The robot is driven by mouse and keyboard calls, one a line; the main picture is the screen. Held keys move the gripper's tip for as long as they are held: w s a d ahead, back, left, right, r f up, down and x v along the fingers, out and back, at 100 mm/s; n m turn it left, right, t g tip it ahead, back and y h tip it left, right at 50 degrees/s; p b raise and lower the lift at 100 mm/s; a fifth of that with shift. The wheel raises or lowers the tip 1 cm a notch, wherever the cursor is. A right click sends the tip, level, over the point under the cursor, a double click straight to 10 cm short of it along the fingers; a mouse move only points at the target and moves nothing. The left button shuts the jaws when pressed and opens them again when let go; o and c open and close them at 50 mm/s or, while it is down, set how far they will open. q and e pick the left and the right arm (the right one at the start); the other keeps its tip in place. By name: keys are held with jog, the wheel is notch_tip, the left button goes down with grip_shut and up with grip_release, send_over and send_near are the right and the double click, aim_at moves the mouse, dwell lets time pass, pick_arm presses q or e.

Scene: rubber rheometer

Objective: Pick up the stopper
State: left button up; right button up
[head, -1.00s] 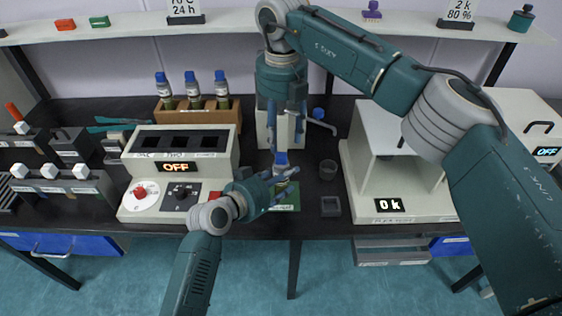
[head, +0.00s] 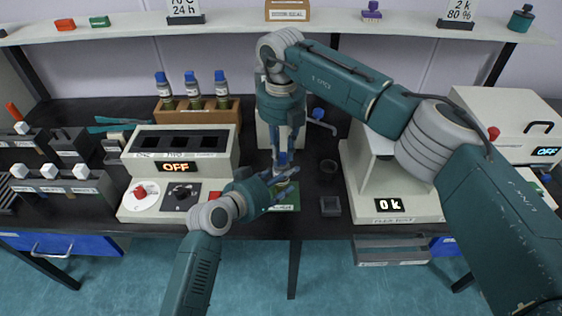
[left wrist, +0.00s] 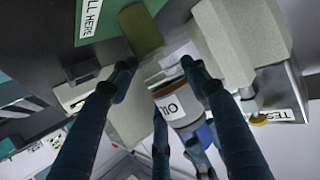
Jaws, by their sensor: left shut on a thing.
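My left gripper (head: 284,184) is shut on a small bottle with a blue stopper (head: 282,158). In the left wrist view the bottle (left wrist: 172,105) shows clear glass and a white label reading "OIL", between the fingers of my left gripper (left wrist: 160,95). The blue stopper (left wrist: 204,133) is partly hidden there by dark fingers. My right gripper (head: 284,150) points down from above, with its fingertips at the stopper. I cannot tell whether they press on it.
A green mat (head: 288,203) lies under the held bottle. A wooden rack (head: 197,115) with several blue-capped bottles stands behind left. The instrument with dials (head: 150,205) is close on the left, a white machine (head: 400,180) on the right. A dark cup (head: 328,168) and grey block (head: 330,206) stand between.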

aim_at(281, 154)
jog(key=shift+c, duration=0.2)
notch_tip(281, 154, up, 15)
dwell(1.1)
pick_arm(q)
jog(key=o, duration=1.4)
jog(key=shift+c, duration=0.2)
